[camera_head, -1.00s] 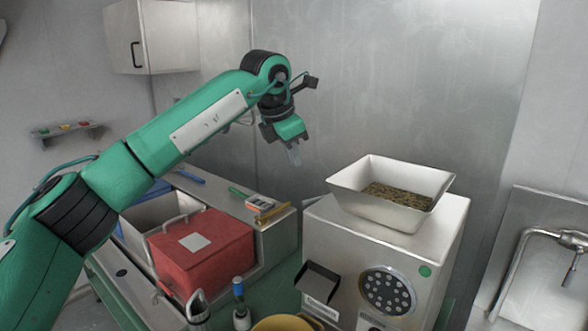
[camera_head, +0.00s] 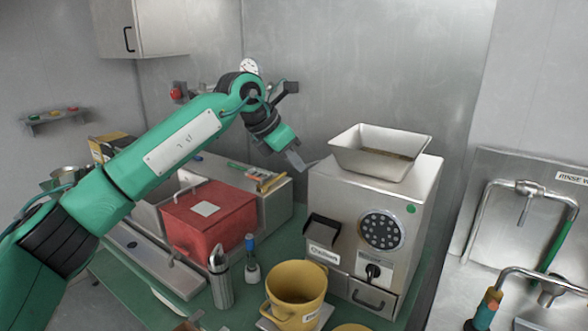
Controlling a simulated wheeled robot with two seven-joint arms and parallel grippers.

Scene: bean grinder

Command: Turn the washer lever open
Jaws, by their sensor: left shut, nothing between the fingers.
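My left gripper (camera_head: 296,161) is shut and empty, pointing down just left of the grinder's upper left edge. A thin grey piece (camera_head: 312,163) shows between its fingertips and the grinder; I cannot tell what it is or whether they touch. No lever is clearly marked as the washer's. At the right, a sink with a label beginning "RINSE W" (camera_head: 575,179) has a bent metal tap (camera_head: 480,220). A small metal fitting (camera_head: 548,290) sits below it; I cannot tell whether it is a lever. My right gripper is not in view.
The steel grinder (camera_head: 400,220) carries a hopper of beans (camera_head: 380,165). A red box (camera_head: 210,225), a steel flask (camera_head: 221,285), a blue-topped tool (camera_head: 252,262) and a yellow cup (camera_head: 296,300) stand left of it. An orange-and-teal handle (camera_head: 485,310) is at lower right.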

